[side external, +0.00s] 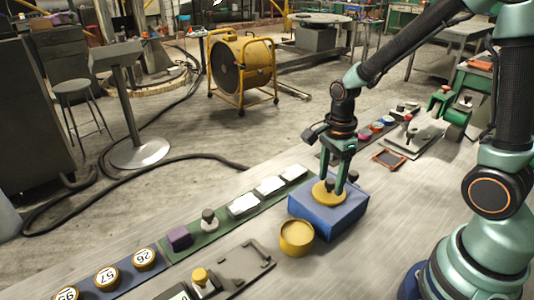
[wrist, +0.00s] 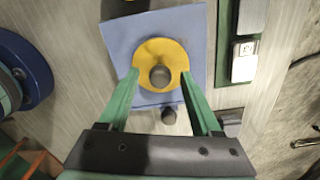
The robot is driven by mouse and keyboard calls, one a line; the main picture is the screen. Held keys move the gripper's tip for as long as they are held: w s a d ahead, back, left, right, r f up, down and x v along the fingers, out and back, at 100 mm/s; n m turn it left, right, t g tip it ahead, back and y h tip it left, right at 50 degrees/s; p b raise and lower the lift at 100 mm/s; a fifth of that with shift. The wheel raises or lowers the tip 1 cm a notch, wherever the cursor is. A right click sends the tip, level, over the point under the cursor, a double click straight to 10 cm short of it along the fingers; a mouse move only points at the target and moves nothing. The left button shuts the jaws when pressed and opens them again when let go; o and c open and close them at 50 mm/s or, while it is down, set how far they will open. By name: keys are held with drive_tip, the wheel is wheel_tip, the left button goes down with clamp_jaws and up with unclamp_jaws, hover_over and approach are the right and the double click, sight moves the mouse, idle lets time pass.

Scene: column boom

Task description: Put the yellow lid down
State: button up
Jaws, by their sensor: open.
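The yellow lid (wrist: 149,54) is a round disc with a dark knob (wrist: 160,76) at its middle. It lies on top of a blue block (side external: 335,217), and the lid also shows in the side view (side external: 322,192). My gripper (side external: 335,178) is right over the lid, pointing down. In the wrist view my gripper (wrist: 160,78) is open, with one green finger on each side of the knob and a gap to it. A yellow round pot (side external: 297,238) stands on the table in front of the block.
A green strip with white blocks (side external: 270,186) and a purple block (side external: 179,237) runs behind the blue block. Numbered yellow discs (side external: 107,276) lie at the front left. A grey tray (side external: 244,265) lies left of the pot. Bare table shows right of the blue block.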

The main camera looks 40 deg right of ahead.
sight(331, 180)
drive_tip(key=s+a+r+n+t, duration=0.1)
drive_tip(key=s+r+n+t, duration=0.1)
drive_tip(key=r+n, duration=0.6)
drive_tip(key=s+a+r+n+t, duration=0.1)
drive_tip(key=s+r+n+t, duration=0.1)
drive_tip(key=r+n, duration=0.6)
drive_tip(key=n+t, duration=0.1)
drive_tip(key=n, duration=0.4)
drive_tip(key=shift+a+t, duration=0.3)
drive_tip(key=shift+a, duration=0.1)
